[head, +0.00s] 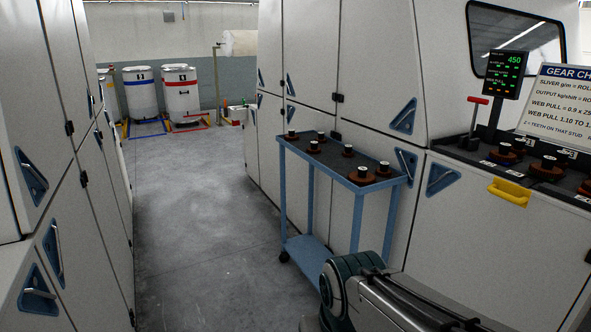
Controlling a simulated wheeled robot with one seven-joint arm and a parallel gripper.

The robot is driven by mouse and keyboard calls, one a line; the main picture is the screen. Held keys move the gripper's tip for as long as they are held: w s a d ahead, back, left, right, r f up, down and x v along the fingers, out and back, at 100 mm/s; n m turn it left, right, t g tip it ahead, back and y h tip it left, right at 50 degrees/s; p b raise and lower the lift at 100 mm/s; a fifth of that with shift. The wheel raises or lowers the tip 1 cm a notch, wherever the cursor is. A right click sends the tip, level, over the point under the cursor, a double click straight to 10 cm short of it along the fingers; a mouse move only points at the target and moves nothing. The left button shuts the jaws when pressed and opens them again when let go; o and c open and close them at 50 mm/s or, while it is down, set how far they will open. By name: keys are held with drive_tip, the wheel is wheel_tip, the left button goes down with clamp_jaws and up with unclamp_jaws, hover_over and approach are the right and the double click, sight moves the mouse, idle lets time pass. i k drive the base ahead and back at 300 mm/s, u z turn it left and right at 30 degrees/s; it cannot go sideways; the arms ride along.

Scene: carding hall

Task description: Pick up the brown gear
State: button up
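Several brown gears with dark hubs stand on the top of a blue cart (307,252). One brown gear (361,180) is near the front corner, with another (384,174) to its right. A third (348,154) is farther back, and others (313,150) sit toward the far left end. I cannot tell which one the task means. More brown gears (503,158) sit on the dark ledge of the machine at right. Part of my arm shows at the bottom, in front of the cart. My gripper is not in view.
Tall white machine cabinets line both sides, the right ones close behind the cart. A yellow handle (509,191), a red-handled lever (477,101), a display (506,74) and a sign (562,100) are at right. The grey floor aisle (195,220) is clear toward the white drums (181,97).

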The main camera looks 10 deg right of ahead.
sight(561, 156)
drive_tip(key=z, duration=0.85)
drive_tip(key=i, duration=0.75)
drive_tip(key=z, duration=0.9)
